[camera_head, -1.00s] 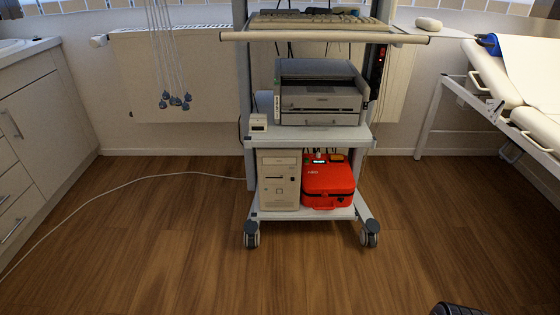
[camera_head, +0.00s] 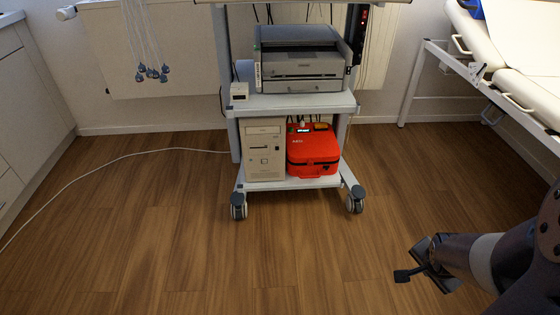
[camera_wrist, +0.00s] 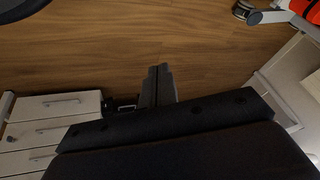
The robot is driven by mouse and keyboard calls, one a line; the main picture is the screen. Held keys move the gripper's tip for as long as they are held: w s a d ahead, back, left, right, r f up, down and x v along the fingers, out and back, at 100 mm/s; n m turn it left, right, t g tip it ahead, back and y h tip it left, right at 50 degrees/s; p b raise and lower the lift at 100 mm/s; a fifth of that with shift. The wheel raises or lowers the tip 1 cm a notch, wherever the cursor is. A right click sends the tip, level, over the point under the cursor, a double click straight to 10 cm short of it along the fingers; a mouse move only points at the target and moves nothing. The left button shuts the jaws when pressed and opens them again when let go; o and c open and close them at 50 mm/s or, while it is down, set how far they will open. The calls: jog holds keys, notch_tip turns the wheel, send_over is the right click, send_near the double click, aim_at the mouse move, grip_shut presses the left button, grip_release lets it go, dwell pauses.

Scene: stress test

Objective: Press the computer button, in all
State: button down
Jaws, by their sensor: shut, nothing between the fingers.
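The beige computer tower (camera_head: 265,150) stands upright on the bottom shelf of the wheeled cart, on its left side. Its front faces me, with drive slots in the upper part; its button is too small to make out. My gripper (camera_head: 402,275) is at the lower right of the head view, above the floor, in front of the cart and to its right. In the wrist view my gripper (camera_wrist: 160,70) has its fingers together, with nothing between them. The computer cannot be made out in the wrist view.
A red case (camera_head: 313,150) sits right beside the computer. A printer (camera_head: 302,70) is on the shelf (camera_head: 290,103) above. Cart casters (camera_head: 355,200) stick out in front. An examination bed (camera_head: 500,70) stands at right. A white cable (camera_head: 130,155) crosses the floor at left; the middle floor is clear.

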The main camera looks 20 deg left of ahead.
jog(key=w+d+f+m+t+y+b, duration=0.1)
jog(key=w+d+f+m, duration=0.2)
jog(key=f, duration=0.3)
jog(key=w+d+f+m+t+y, duration=0.1)
jog(key=w+d+f+m+t, duration=0.1)
jog(key=f+m, duration=0.3)
jog(key=w+d+f+m+t+y+b, duration=0.1)
jog(key=w+d+f+m, duration=0.2)
jog(key=f, duration=0.6)
jog(key=shift+w+d+f+m+t+b, duration=0.15)
jog(key=shift+w+d+m+t+b, duration=0.25)
jog(key=shift+m, duration=0.5)
jog(key=shift+w+a, duration=0.1)
